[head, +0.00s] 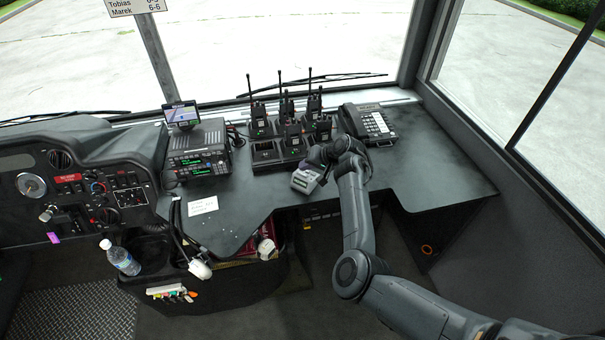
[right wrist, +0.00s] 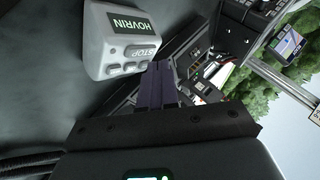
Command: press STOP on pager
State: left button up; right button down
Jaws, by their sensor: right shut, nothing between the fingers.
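The pager (head: 305,181) is a small light-grey box on the dark desk, near its front edge. In the right wrist view the pager (right wrist: 112,38) shows a dark screen reading HOVRIN, a wide button marked STOP (right wrist: 138,52), and smaller grey buttons below it. My right gripper (head: 318,158) is just behind the pager in the head view. In the right wrist view its purple fingers (right wrist: 160,75) are together and empty, close to the pager's button end. I cannot tell whether they touch it. My left gripper is not in view.
A charger rack (head: 265,153) with several handheld radios stands behind my right gripper. A desk phone (head: 368,124) is right of it. A radio unit (head: 198,150) with a small screen and a paper note (head: 203,205) are at left. The desk right of my arm is clear.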

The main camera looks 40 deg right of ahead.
aim_at(307, 174)
jog(key=shift+r, duration=0.15)
jog(key=r+p, duration=0.2)
jog(key=shift+w+d+r, duration=0.1)
jog(key=shift+d+r, duration=0.1)
jog(key=shift+r, duration=0.2)
jog(key=shift+d+r+p, duration=0.2)
jog(key=shift+r+p, duration=0.75)
jog(key=shift+p, duration=0.05)
